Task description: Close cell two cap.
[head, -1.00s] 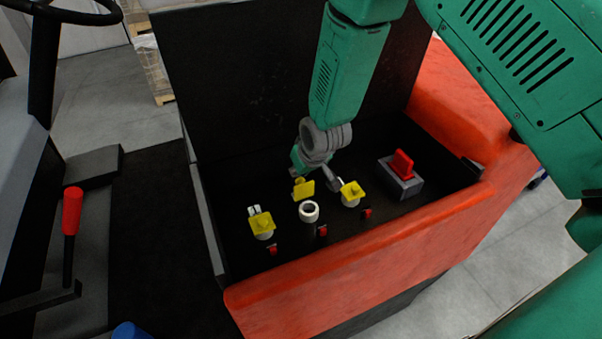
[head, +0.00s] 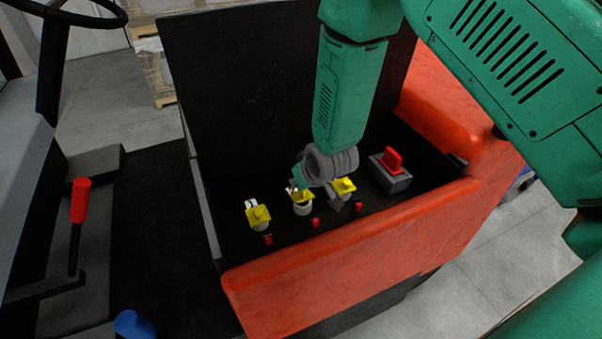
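Three white cell necks with yellow caps stand in a row inside the open battery box. The middle cap, cell two (head: 301,195), lies over its white neck and looks closed or nearly so. The left cap (head: 258,214) and the right cap (head: 344,186) sit on their necks. My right gripper (head: 301,184) is at the middle cap, its fingertips close behind or touching it. The grey wrist hides part of the fingers, so their opening cannot be judged. My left gripper is not in view.
The box has a red front wall (head: 350,247) and a raised black lid (head: 270,85). A grey block with a red connector (head: 391,165) stands right of the caps. Small red tabs lie before the caps. A red-handled lever (head: 80,202) and steering wheel are at left.

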